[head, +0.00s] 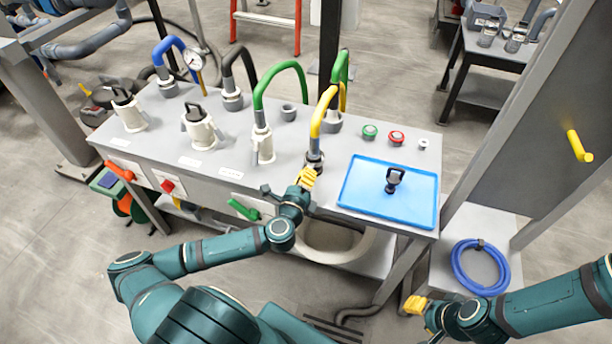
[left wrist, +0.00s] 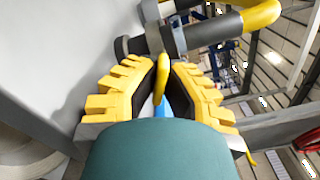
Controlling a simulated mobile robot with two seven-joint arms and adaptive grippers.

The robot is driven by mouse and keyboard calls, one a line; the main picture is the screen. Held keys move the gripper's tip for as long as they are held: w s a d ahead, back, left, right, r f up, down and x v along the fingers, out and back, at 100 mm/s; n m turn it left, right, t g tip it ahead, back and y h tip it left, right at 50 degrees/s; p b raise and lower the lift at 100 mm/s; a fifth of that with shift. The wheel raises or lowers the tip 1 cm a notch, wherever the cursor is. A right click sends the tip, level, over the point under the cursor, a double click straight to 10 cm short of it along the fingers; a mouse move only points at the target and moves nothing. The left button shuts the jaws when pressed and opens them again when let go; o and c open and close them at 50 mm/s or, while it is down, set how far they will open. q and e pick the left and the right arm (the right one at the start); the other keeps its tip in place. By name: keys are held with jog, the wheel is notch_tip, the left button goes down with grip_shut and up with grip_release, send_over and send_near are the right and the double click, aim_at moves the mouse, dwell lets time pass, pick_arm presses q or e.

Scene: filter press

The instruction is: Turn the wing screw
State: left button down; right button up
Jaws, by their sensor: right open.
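The yellow hose (head: 324,108) bends down into a grey and black fitting (head: 315,158) at the bench's front edge. My left gripper (head: 307,178) has yellow ribbed fingers and is right at this fitting. In the left wrist view a thin yellow upright piece (left wrist: 163,76), which looks like the wing screw seen edge-on, stands between the fingertips, in front of the dark fitting (left wrist: 150,44). The fingers are close on both sides of it; whether they touch it is unclear. In the head view the screw is hidden. My right gripper (head: 415,304) is open and empty, low at the right.
A blue tray (head: 358,196) with a small black part (head: 394,178) lies right of the fitting. Green and red buttons (head: 396,137) sit behind it. White valves (head: 201,130) and other hoses stand to the left. A blue hose coil (head: 478,287) lies on a lower shelf.

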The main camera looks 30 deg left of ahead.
pick_arm(q)
jog(key=shift+m, duration=0.3)
